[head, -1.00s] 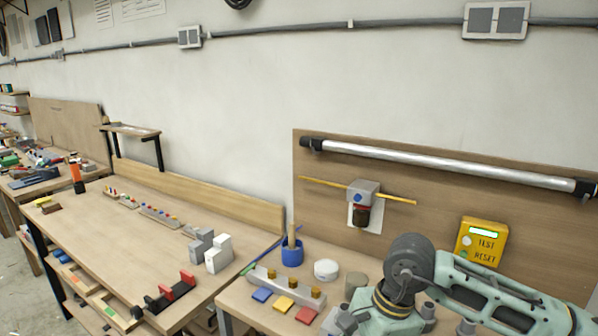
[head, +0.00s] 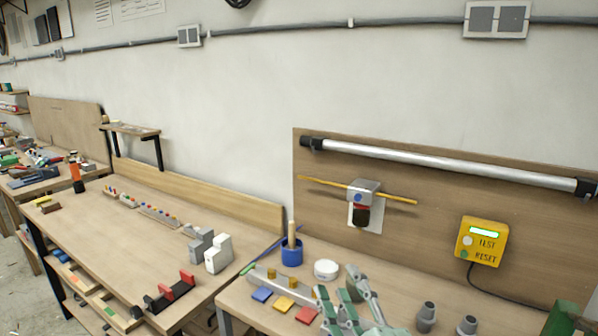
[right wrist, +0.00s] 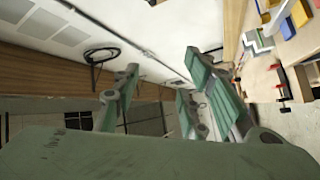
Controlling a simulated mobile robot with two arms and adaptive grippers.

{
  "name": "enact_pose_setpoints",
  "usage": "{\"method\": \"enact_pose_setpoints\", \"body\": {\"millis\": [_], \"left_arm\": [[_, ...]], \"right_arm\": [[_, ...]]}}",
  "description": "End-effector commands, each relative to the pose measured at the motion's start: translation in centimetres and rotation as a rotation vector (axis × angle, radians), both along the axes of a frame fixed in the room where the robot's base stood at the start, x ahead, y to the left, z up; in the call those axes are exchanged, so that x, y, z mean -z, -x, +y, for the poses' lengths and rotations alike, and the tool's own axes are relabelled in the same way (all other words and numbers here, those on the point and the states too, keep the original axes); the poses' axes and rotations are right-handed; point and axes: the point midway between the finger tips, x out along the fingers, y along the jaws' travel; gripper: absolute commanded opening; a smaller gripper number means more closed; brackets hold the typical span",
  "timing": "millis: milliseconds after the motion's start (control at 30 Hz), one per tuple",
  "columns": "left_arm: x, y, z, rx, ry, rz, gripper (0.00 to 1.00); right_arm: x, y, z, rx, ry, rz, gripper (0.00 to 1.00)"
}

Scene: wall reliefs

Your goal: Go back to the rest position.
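My right gripper (head: 345,287) shows in the head view at the lower middle, over the front of the near bench (head: 240,297). Its pale green fingers stand apart. In the right wrist view the two fingers of the right gripper (right wrist: 163,78) are also spread, with nothing between them. A white tub (head: 326,269) and a red tile (head: 306,314) are close beside the gripper in the head view. I cannot tell how high the gripper is above them. My left gripper is in neither view.
A blue cup (head: 291,254) with a stick, a blue tile (head: 262,294) and a yellow tile (head: 284,304) lie left of the gripper. A yellow test box (head: 481,241) with a cable is on the back panel (head: 430,235). Another bench (head: 150,240) stands left.

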Motion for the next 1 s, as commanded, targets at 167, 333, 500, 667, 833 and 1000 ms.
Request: {"method": "enact_pose_setpoints", "body": {"millis": [167,333,500,667,833,1000], "left_arm": [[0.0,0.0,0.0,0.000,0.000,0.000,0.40],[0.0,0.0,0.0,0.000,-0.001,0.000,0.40],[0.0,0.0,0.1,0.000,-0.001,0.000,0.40],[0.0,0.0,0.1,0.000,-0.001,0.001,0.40],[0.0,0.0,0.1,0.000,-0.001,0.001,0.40],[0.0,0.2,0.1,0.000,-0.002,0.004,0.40]], "right_arm": [[12.0,2.6,-6.8,0.214,-0.260,0.490,0.39],[21.7,9.5,-10.4,0.395,-0.441,0.895,0.39],[27.4,16.8,-11.7,0.529,-0.546,1.190,0.39],[30.3,23.1,-12.2,0.630,-0.611,1.402,0.39],[33.3,26.4,-12.2,0.692,-0.636,1.532,0.39],[38.2,25.4,-12.0,0.698,-0.626,1.547,0.39]]}}
